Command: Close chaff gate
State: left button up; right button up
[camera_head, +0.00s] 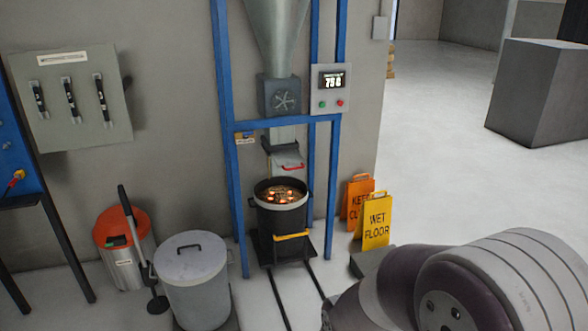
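A blue frame (226,150) holds a grey hopper (276,35) with a valve box (281,97) below it that has a star-shaped handwheel. Under the box a pale chute (283,134) ends in a small grey flap with a red edge (288,163), which looks tilted outward. No part is legibly labelled as the chaff gate, so I cannot tell for sure that this flap is it. Below stands a black bucket (281,213) with brown contents and several glowing orange spots. My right arm fills the lower right corner; neither gripper shows.
A control box (331,89) with a display and green and red buttons is on the frame. A lidded grey bin (193,280), a red-topped bin (122,245) and a wet floor sign (376,222) stand around. Rails run forward from the bucket's cart.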

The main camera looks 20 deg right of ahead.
aim_at(288, 157)
jog(key=i+l+u, duration=0.1)
jog(key=i+l, duration=0.5)
jog(key=i+l+u, duration=0.15)
jog(key=i+l, duration=0.15)
jog(key=l, duration=0.2)
jog(key=i+l, duration=0.3)
jog(key=i+l+u, duration=0.15)
jog(key=l, duration=0.35)
jog(key=i+l, duration=0.35)
jog(key=i+l+u, duration=0.15)
jog(key=i+l, duration=0.15)
jog(key=l, duration=0.2)
